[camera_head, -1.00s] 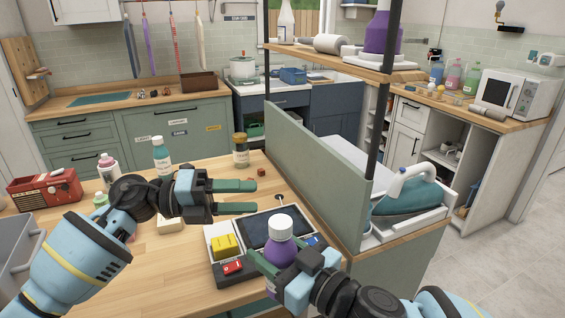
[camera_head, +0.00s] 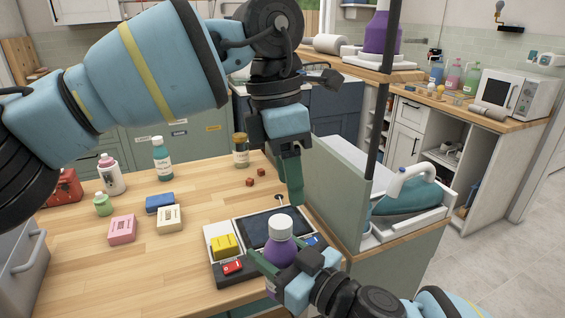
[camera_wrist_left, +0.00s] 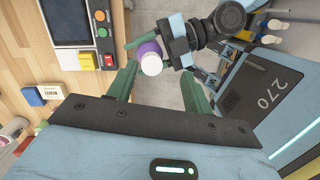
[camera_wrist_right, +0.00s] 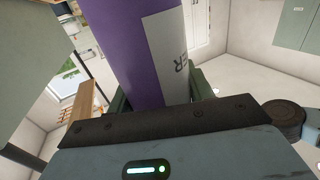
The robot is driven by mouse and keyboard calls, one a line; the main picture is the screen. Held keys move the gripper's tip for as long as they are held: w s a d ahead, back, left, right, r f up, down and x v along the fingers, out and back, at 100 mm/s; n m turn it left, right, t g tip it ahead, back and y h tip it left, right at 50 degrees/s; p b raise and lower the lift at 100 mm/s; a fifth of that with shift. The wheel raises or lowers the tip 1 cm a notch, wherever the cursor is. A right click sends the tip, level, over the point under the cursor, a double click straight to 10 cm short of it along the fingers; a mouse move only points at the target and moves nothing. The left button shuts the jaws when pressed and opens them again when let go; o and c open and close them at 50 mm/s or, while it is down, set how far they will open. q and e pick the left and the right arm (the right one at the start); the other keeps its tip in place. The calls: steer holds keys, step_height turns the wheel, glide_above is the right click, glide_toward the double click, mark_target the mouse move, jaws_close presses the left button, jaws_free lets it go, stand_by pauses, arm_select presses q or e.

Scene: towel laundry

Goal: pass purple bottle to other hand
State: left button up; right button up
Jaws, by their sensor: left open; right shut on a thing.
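The purple bottle (camera_head: 281,249) with a white cap stands roughly upright in my right gripper (camera_head: 280,272), held at the front edge of the wooden table. In the right wrist view, the purple bottle (camera_wrist_right: 150,50) with its white label fills the space between the fingers. My left gripper (camera_head: 291,178) is open and empty, pointing down above and behind the bottle. In the left wrist view, the bottle (camera_wrist_left: 147,48) and its white cap show between and beyond the left fingers (camera_wrist_left: 158,78), apart from them as far as I can see.
Soap boxes (camera_head: 122,229) and bottles (camera_head: 162,158) stand on the table's left. Another purple container (camera_head: 377,35) is on the shelf.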

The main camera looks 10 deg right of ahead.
mark_target(282, 220)
arm_select(q)
steer(key=shift+t+y, duration=0.4)
steer(key=shift+y, duration=0.4)
steer(key=f, duration=0.7)
steer(key=a+f, duration=0.1)
steer(key=f, duration=0.2)
steer(key=shift+f, duration=0.2)
steer(key=shift+c, duration=0.2)
steer(key=c, duration=1)
arm_select(e)
steer(key=o, duration=1.3)
steer(key=shift+c, duration=0.2)
